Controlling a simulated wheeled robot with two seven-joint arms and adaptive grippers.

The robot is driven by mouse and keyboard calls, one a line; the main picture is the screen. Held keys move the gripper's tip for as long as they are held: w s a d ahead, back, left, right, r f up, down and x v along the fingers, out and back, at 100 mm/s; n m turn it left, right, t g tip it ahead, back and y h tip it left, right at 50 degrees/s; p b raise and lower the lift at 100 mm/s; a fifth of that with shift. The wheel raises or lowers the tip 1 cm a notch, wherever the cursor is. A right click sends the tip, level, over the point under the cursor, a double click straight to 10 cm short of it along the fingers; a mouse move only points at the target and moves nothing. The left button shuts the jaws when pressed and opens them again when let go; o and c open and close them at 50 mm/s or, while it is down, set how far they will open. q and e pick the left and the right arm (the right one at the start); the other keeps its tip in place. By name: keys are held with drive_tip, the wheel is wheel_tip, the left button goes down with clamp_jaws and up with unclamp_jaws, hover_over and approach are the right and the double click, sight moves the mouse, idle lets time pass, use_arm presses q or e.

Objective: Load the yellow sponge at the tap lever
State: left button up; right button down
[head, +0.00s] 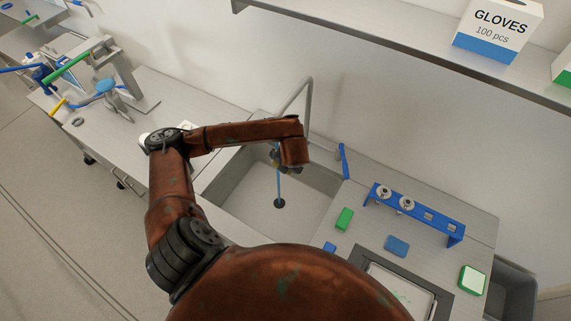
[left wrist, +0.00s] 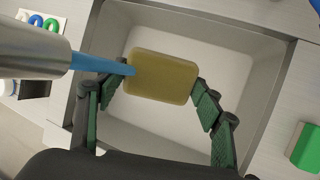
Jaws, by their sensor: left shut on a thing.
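The yellow sponge (left wrist: 162,77) is held between the green-padded fingers of my left gripper (left wrist: 155,82) in the left wrist view, above the sink basin. The end of the blue water stream (left wrist: 98,64) from the grey tap spout (left wrist: 30,48) meets the sponge's left side. In the head view, my left gripper (head: 279,158) is over the sink, mostly hidden by its own wrist, and I cannot make out the sponge there. The tap (head: 304,92) arches behind it, and a blue lever (head: 343,160) stands at the sink's right rim. My right gripper is out of view.
The sink basin (head: 235,190) lies below, with blue water reaching its dark drain (head: 279,203). Right of it are a green block (head: 344,219), a blue block (head: 397,246) and a blue rack (head: 435,224). A shelf (head: 380,52) with a gloves box (head: 497,35) hangs above.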

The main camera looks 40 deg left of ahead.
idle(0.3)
use_arm(q)
drive_tip(key=shift+s+d, duration=0.15)
drive_tip(key=shift+d, duration=0.05)
drive_tip(key=shift+s+d, duration=0.85)
drive_tip(key=shift+d, duration=0.15)
drive_tip(key=shift+s+d+b, duration=0.5)
drive_tip(key=shift+s+d, duration=1.1)
drive_tip(key=shift+d, duration=0.3)
drive_tip(key=s+d+r+p, duration=0.3)
drive_tip(key=r, duration=0.1)
drive_tip(key=shift+s+d+p, duration=0.15)
drive_tip(key=shift+d+p, duration=0.25)
